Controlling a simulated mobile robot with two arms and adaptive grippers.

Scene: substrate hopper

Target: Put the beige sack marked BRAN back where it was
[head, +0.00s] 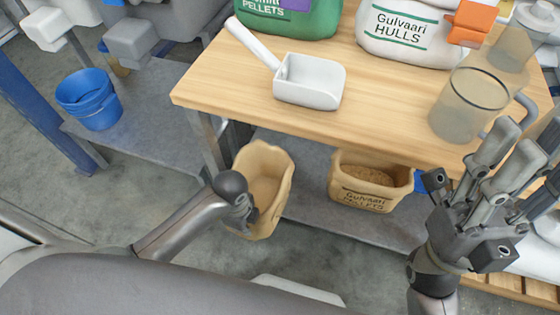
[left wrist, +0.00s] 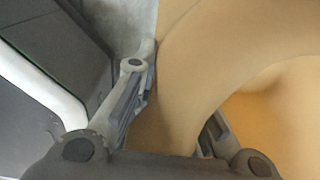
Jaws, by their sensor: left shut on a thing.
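An open beige sack (head: 264,188) hangs in my left gripper (head: 243,212), in front of the lower shelf. Its inside looks tan; no marking can be read on the side I see. In the left wrist view, my left gripper (left wrist: 178,125) is shut on the wall of this beige sack (left wrist: 230,50), one finger on each side. Another open beige sack marked Gulvaari PELLETS (head: 360,196) stands on the lower shelf to the right, apart from the held one. My right gripper (head: 525,140) is open and empty by the table's right front, with its fingers pointing up.
The wooden table (head: 400,130) above carries a white scoop (head: 312,82), a clear jug (head: 468,105), a green sack (head: 295,20) and a white HULLS sack (head: 405,32). The lower shelf (head: 305,200) is bare between the beige sacks. Blue buckets (head: 90,98) stand at the left.

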